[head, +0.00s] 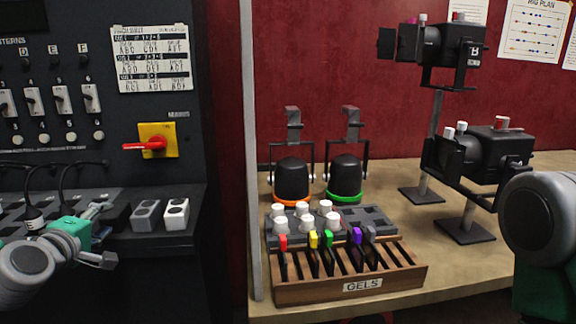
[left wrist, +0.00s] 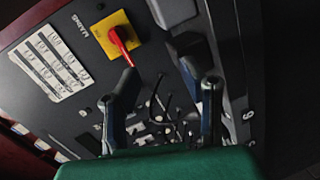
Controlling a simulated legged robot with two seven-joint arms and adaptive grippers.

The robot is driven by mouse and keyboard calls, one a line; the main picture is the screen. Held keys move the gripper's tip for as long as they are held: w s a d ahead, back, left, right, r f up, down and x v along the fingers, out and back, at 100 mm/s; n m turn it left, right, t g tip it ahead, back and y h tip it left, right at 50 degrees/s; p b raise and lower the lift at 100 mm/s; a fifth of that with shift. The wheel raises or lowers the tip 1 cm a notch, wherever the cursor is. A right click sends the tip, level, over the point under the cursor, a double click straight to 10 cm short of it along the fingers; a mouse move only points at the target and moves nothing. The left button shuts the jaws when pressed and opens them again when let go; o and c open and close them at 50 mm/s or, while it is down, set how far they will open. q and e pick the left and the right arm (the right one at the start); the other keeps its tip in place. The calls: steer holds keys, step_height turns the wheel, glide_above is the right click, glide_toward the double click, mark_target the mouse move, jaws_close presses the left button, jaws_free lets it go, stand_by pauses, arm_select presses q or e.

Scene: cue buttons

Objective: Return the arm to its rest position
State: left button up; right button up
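My left gripper (head: 108,234) is at the lower left of the head view, in front of the dark control panel's ledge. Its two fingers are spread apart with nothing between them. In the left wrist view the open fingers (left wrist: 170,82) point toward the panel, with cables and small switches seen between and beyond them. Of my right arm, only a grey and green link shows at the right edge of the head view; its gripper is out of view.
The panel holds a red mains lever (head: 145,145), and its ledge has a grey switch (head: 145,215) and a white switch (head: 176,213) right of my left gripper. A wooden gels rack (head: 300,293), lamps and a grey tray (head: 375,215) stand on the right table. A grey post (head: 249,150) stands between.

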arm_select(q)
steer(key=s+d+f+m+g+h, duration=0.2)
steer(key=s+d+f+m+g, duration=0.3)
steer(key=f, duration=0.5)
steer(key=s+d+f+m+g+h, duration=0.1)
steer(key=s+d+f+m+g, duration=0.1)
steer(key=s+d+f+m, duration=0.65)
steer(key=s+d+f+m+g, duration=0.1)
steer(key=s+f+m+g, duration=0.1)
steer(key=s+f+g, duration=0.2)
steer(key=s+d+f+m+g, duration=0.1)
steer(key=s+f+g, duration=0.3)
steer(key=s+f, duration=0.7)
steer(key=s+m, duration=0.1)
steer(key=s, duration=0.5)
steer(key=shift+s+y, duration=0.3)
steer(key=shift+y, duration=0.1)
